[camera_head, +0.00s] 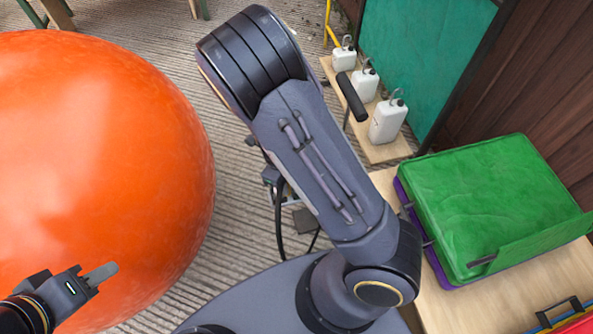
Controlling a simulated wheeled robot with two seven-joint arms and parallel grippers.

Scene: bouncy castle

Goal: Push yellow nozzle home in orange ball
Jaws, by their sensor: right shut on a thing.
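The big orange ball (110,150) fills the left side of the head view, its left part cut off by the frame. No yellow nozzle shows on the visible part of the ball. My left gripper (100,275) is at the lower left, in front of the ball's lower part in the picture. Its grey finger points right; I cannot tell whether it touches the ball or how far the jaws are apart. My right arm crosses the middle of the view, and its gripper is hidden from sight.
A wooden table (460,310) at the right bears a folded green sheet (495,195) over a purple one (432,250). Behind, white bottles (388,121) stand on a wooden board. Striped floor (185,70) lies between.

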